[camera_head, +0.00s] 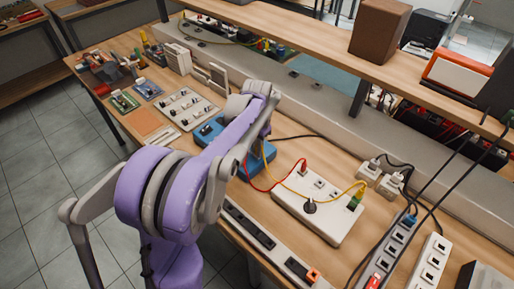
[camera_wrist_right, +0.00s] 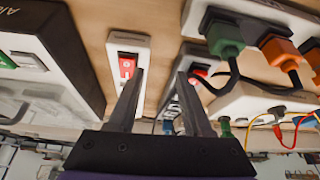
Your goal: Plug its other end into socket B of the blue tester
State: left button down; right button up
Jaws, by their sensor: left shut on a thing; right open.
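The blue tester (camera_head: 270,151) lies on the bench, partly covered by my left forearm. A yellow cable (camera_head: 300,193) and a red cable (camera_head: 262,189) run from the white socket box (camera_head: 318,205) to it. Their ends at the tester are hidden behind my arm, and so is socket B. My left gripper (camera_head: 236,108) is over the tester, mostly hidden, shut on what seems a cable end; I cannot tell which cable. My right gripper (camera_wrist_right: 160,76) is open and empty, its fingers above white strips with red switches.
A power strip (camera_head: 250,225) lies along the front edge. White strips (camera_head: 430,262) with black cables stand at the right. A switch panel (camera_head: 187,107) and small boards are at the left. A wooden shelf (camera_head: 300,30) overhangs the back.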

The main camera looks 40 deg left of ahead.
pick_arm(q)
jog(key=c, duration=0.7)
grip_release()
jog(key=shift+r, duration=0.1)
notch_tip(320, 180, up, 16)
jog(key=p, duration=0.3)
jog(key=shift+f+p, duration=0.2)
jog(key=shift+p, duration=0.1)
pick_arm(e)
jog(key=shift+w+r, duration=0.25)
jog(key=shift+r, duration=0.55)
jog(key=shift+w+r, duration=0.3)
jog(key=shift+r, duration=0.5)
jog(key=shift+w+r, duration=0.25)
jog(key=shift+r, duration=0.55)
